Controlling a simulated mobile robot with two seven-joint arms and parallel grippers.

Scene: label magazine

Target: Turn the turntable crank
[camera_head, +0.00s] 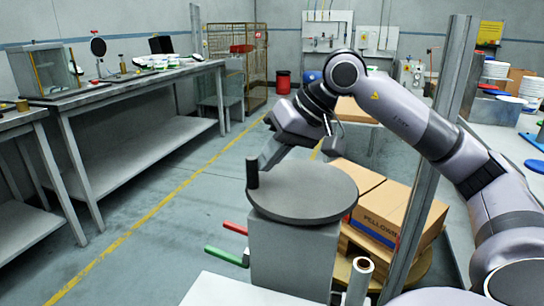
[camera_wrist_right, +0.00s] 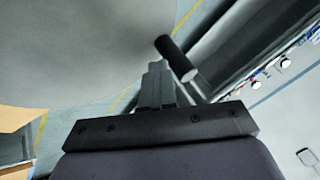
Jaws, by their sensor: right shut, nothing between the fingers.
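The turntable (camera_head: 312,192) is a round grey disc on a grey pedestal (camera_head: 290,255). Its crank handle (camera_head: 252,173) is a short dark upright peg at the disc's left rim. My right gripper (camera_head: 264,163) reaches down over the left rim, close beside the peg. In the right wrist view the gripper fingers (camera_wrist_right: 156,75) are together with nothing between them. The peg (camera_wrist_right: 175,57) stands just right of the fingertips there, and the disc (camera_wrist_right: 80,45) fills the upper left. Whether fingers and peg touch, I cannot tell. My left gripper is not in view.
A red bar (camera_head: 235,228) and a green bar (camera_head: 224,256) stick out left of the pedestal. Workbenches (camera_head: 130,85) line the left; the floor between is clear.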

